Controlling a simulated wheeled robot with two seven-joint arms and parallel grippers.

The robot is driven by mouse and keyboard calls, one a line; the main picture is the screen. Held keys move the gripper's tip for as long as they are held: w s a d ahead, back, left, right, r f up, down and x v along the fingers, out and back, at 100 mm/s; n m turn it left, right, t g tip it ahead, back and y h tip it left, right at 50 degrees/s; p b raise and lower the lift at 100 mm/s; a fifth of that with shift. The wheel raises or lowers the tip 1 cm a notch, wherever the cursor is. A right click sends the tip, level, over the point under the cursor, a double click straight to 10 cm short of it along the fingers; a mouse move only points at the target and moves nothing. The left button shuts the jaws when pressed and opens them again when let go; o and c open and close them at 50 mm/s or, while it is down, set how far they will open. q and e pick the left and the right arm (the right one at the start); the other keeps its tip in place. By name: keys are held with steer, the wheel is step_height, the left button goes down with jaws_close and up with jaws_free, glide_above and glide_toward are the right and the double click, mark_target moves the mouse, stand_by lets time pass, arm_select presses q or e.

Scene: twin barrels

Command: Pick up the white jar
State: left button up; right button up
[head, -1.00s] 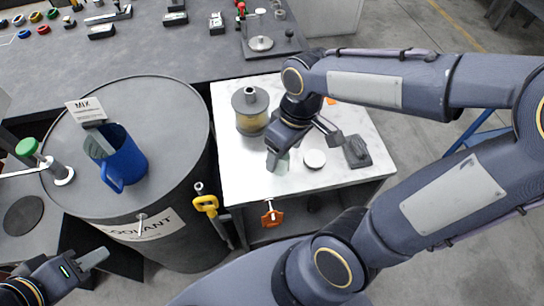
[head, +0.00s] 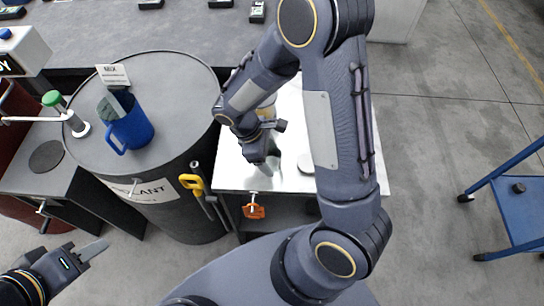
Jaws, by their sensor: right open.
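A round white thing that looks like the white jar (head: 305,163) stands on the white-topped cart (head: 232,176), seen from above. My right arm covers part of its right side. My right gripper (head: 270,154) is above the cart top, to the left of the jar and apart from it. It is open, with nothing seen between its fingers. My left gripper (head: 88,252) is at the lower left, away from the cart. Its finger gap is not clear.
A container with amber contents (head: 266,112) stands behind my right gripper, partly hidden. A dark barrel (head: 180,85) with a blue jug (head: 130,130) on top is left of the cart. A blue trolley (head: 518,205) stands at the right. The floor between is clear.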

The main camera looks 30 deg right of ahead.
steer(key=shift+x, duration=1.1)
steer(key=c, duration=1.1)
steer(key=shift+r, duration=0.1)
